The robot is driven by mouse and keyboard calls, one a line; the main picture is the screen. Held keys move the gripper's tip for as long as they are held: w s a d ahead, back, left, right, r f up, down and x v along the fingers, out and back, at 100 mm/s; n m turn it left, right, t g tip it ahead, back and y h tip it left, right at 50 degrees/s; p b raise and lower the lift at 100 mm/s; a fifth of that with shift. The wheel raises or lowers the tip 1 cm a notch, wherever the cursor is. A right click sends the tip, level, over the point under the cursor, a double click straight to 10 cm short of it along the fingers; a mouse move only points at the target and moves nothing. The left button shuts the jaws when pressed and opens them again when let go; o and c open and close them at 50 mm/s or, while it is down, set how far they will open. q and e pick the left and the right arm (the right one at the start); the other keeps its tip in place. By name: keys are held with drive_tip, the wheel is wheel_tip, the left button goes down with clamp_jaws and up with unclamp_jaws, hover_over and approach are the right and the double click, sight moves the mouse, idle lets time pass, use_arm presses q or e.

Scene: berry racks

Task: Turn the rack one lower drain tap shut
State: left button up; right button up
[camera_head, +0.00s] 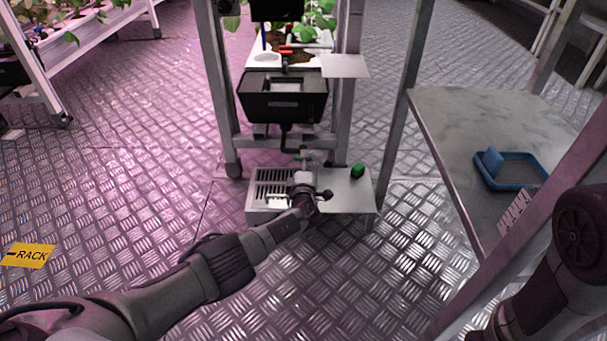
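The rack (219,90) stands at the top centre, with a black tank (283,100) in its frame. A dark drain pipe (287,138) comes down from under the tank. A small fitting with a greenish part (304,154) shows just beyond my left gripper; it may be the lower drain tap, but its handle position is unclear. My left gripper (304,180) reaches over the low grey stand at the rack's foot, close to this fitting. It covers part of the area, and I cannot tell whether its fingers touch or hold anything. My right gripper is out of view.
The low stand (343,196) has a slotted grate (268,190) and a green knob (357,171). A red-handled part (286,51) sits above the tank. A metal table (455,125) at right carries a blue tray (511,184). Floor (120,200) at left is open around a yellow RACK sign (27,256).

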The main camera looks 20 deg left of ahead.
use_arm(q)
drive_tip(key=shift+s+d+f, duration=0.2)
drive_tip(key=shift+s, duration=0.35)
drive_tip(key=shift+s+r, duration=0.15)
drive_tip(key=shift+s, duration=0.65)
drive_tip(key=v, duration=0.9)
drive_tip(key=shift+d+r, duration=0.1)
